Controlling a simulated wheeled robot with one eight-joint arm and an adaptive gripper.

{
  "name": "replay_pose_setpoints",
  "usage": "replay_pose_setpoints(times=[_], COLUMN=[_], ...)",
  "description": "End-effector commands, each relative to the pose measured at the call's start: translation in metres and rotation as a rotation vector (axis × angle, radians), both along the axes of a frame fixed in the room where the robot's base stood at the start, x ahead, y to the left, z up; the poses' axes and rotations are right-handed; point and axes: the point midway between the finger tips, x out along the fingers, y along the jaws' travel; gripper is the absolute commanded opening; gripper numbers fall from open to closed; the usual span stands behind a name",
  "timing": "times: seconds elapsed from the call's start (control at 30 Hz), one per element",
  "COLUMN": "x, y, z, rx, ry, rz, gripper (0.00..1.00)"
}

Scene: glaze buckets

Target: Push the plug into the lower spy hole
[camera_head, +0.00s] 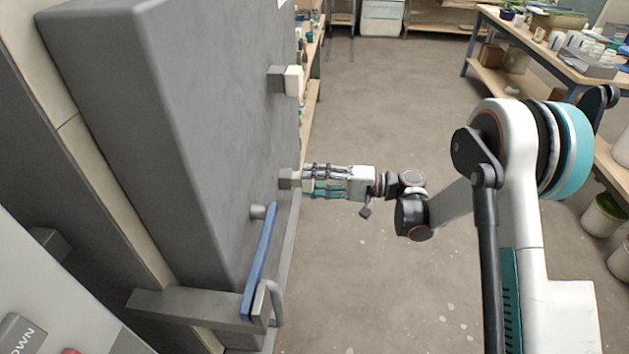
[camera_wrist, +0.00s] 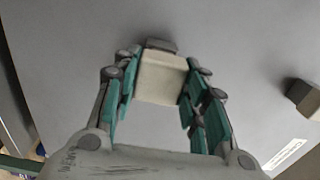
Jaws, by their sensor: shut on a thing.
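The kiln door (camera_head: 190,130) is a large grey slab at the left of the head view. A grey block, the lower spy hole's surround (camera_head: 287,179), juts from it; its edge also shows in the wrist view (camera_wrist: 160,45). My gripper (camera_head: 309,181) is level with this surround, facing the door. In the wrist view my gripper (camera_wrist: 160,85) is shut on a cream, blocky plug (camera_wrist: 161,78), with a teal finger on each side. The plug is lined up against the surround. How deep it sits is hidden.
Another cream plug (camera_head: 293,81) sits in the upper spy hole's surround (camera_head: 275,79). A blue latch handle (camera_head: 259,262) and grey bar (camera_head: 190,308) are below my gripper. Open floor (camera_head: 400,130) lies right of the door; a loaded workbench (camera_head: 545,45) stands at the back right.

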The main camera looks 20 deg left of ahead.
Motion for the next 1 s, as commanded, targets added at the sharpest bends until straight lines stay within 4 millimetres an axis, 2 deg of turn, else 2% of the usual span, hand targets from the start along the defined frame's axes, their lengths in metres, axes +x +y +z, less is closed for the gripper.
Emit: replay_pose_setpoints(times=[0.53,1.0], x=[-0.003,-0.003], y=[0.012,0.014], z=[0.0,0.0], rx=[0.0,0.0], ry=[0.0,0.0], rz=[0.0,0.0], gripper=[0.14,0.14])
